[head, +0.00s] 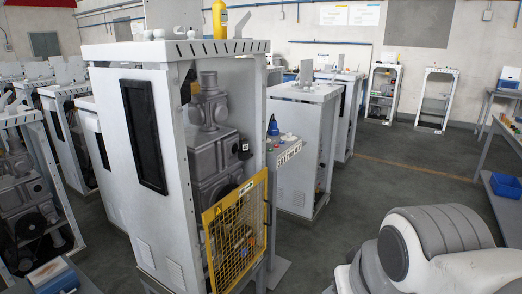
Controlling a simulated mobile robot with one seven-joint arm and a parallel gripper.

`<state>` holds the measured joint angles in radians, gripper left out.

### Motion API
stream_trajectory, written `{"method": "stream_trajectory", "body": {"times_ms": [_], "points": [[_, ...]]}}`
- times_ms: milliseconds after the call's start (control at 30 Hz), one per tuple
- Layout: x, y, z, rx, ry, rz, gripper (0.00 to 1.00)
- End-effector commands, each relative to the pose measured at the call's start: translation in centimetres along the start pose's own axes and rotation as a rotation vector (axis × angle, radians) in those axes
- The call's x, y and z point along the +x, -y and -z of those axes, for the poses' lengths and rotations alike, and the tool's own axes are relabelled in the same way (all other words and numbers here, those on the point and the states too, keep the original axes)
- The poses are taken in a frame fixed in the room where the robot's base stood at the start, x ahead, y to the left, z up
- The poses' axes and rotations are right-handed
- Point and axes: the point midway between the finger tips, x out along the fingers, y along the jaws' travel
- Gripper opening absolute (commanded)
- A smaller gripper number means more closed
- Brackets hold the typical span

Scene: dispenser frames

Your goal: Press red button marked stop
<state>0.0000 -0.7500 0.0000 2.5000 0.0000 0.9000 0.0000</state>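A grey control stand (287,185) stands just right of the nearest tall white cabinet (158,170), partly hidden behind its front edge. Its top panel (287,148) has small controls and light labels along its edge. A blue part (273,126) stands up near the panel's left side. The controls are too small for me to make out a red button or the word stop. My gripper is not in view; only part of my white and grey arm shows at the bottom right, well apart from the stand.
A yellow mesh guard (236,235) covers the cabinet's lower open side. A yellow bottle (220,20) stands on top. More cabinets (305,145) stand behind the stand. A table with blue bins (506,185) is at the right. Grey floor (385,175) between is clear.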

Motion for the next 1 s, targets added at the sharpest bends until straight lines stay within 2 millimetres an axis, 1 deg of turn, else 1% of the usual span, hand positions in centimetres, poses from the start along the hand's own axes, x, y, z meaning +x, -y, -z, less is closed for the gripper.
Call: {"method": "stream_trajectory", "body": {"times_ms": [433,567,600,667,700,733,1000], "points": [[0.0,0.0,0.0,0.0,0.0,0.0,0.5],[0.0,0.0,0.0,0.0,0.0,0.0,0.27],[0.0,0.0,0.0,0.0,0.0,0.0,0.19],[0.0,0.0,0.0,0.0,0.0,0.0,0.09],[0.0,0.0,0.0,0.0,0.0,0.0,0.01],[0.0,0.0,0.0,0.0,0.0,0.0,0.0],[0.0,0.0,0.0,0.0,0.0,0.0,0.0]]}}
